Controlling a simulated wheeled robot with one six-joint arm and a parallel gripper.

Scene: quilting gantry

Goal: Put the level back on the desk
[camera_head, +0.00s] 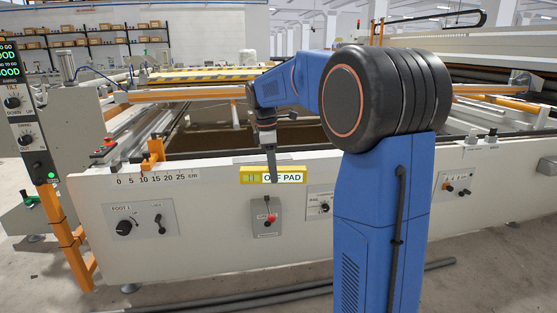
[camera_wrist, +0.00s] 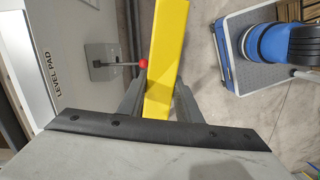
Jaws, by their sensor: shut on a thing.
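The level is a yellow bar (camera_wrist: 166,55) in the wrist view, running from the top edge down between my fingers. In the wrist view my gripper (camera_wrist: 158,108) has a finger on each side of the bar. I cannot make out a desk in either view.
A red-knobbed control (camera_head: 270,218) is on the front panel below the level; the red knob (camera_wrist: 143,63) is close beside the bar in the wrist view. A "LEVEL PAD" label (camera_wrist: 47,74) is at left there. Pipes (camera_head: 350,290) lie on the floor.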

